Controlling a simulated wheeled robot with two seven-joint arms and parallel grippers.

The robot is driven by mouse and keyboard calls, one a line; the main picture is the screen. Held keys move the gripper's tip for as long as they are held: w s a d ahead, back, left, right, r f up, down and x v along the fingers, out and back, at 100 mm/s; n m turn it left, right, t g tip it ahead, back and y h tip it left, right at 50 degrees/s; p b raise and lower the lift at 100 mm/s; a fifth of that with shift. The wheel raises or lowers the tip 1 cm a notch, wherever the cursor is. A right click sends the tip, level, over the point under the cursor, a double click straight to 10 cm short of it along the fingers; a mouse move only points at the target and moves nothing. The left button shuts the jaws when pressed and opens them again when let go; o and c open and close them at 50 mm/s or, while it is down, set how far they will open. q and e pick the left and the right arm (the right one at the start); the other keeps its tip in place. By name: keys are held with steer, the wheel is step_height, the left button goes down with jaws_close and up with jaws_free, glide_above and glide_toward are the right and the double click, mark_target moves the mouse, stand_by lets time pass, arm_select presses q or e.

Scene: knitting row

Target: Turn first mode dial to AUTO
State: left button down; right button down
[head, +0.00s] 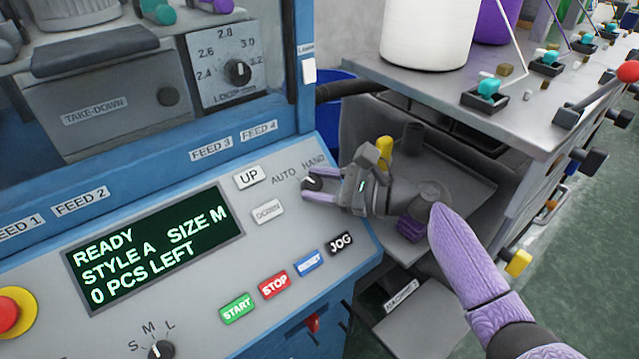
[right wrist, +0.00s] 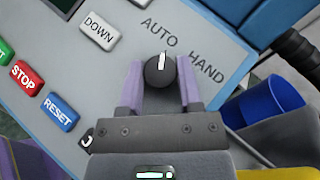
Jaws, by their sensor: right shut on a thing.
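The mode dial (head: 312,184) is a small round black knob with a white pointer mark, on the sloped grey control panel (head: 190,270). AUTO and HAND are printed beside it. In the right wrist view the dial (right wrist: 158,78) shows clearly, its mark pointing up toward the AUTO label (right wrist: 158,32) and away from HAND (right wrist: 207,67). My right gripper (head: 309,184) comes in from the right with its purple fingers on either side of the dial, shut on it. It also shows in the right wrist view (right wrist: 160,88). My left gripper is not in view.
An UP button (head: 249,176) and DOWN button (head: 268,211) sit left of the dial. START (head: 237,308), STOP (head: 274,285) and JOG (head: 341,243) buttons lie below. A display (head: 155,250) reads READY, STYLE A, SIZE M. A red stop knob (head: 8,313) is far left.

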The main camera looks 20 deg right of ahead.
steer(key=shift+c, duration=1.4)
jaws_free()
